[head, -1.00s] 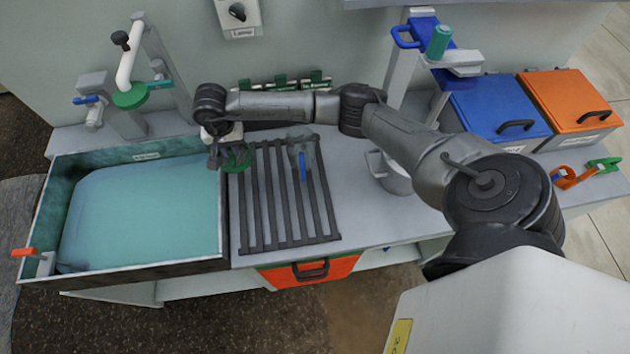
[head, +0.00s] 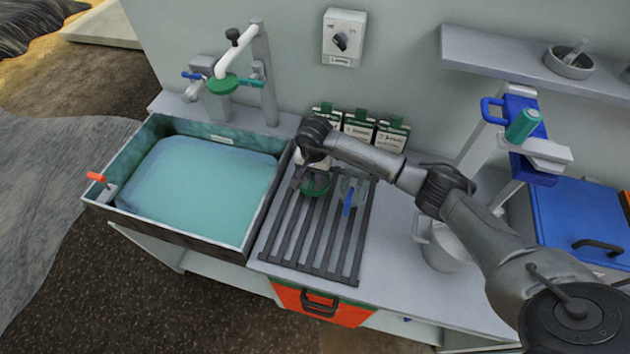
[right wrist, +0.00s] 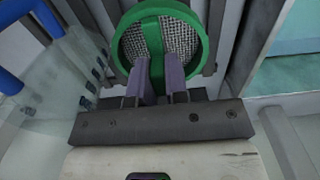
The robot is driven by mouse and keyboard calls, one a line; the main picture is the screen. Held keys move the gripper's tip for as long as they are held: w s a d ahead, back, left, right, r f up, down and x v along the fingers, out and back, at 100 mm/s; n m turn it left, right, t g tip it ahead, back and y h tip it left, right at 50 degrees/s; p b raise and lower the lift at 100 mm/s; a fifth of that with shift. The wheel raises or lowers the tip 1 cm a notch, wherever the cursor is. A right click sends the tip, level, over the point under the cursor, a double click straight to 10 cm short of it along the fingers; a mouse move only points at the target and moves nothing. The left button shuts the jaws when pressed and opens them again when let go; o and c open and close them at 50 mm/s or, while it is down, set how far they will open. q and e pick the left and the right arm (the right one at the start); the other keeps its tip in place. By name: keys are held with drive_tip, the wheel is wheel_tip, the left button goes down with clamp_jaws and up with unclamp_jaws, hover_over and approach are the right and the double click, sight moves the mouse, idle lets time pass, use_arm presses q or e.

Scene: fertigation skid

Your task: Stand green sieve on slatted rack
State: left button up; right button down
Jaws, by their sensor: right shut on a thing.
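The green sieve (head: 316,184) is over the back left part of the dark slatted rack (head: 309,246), beside the tank. In the right wrist view the sieve (right wrist: 158,40) shows a green rim, a green bar across it and grey mesh. My right gripper (head: 307,176) is shut on the sieve; its two fingers (right wrist: 160,78) close on the green bar. Rack slats (right wrist: 218,30) show behind the sieve. I cannot tell whether the sieve touches the slats. My left gripper is not in view.
A clear jug with a blue handle (head: 348,201) stands on the rack just right of the sieve. The teal-filled tank (head: 262,212) is to the left. Seed-like packets (head: 358,125) stand behind; a white pot (head: 443,248) is to the right. The rack's front is bare.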

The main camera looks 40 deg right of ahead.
drive_tip(key=shift+f, duration=1.85)
drive_tip(key=shift+f, duration=0.1)
drive_tip(key=shift+f+b, duration=0.15)
drive_tip(key=shift+b, duration=0.2)
drive_tip(key=c, duration=1.1)
unclamp_jaws()
wheel_tip(320, 180, up, 12)
drive_tip(key=shift+r+p, duration=0.25)
drive_tip(key=shift+p, duration=0.25)
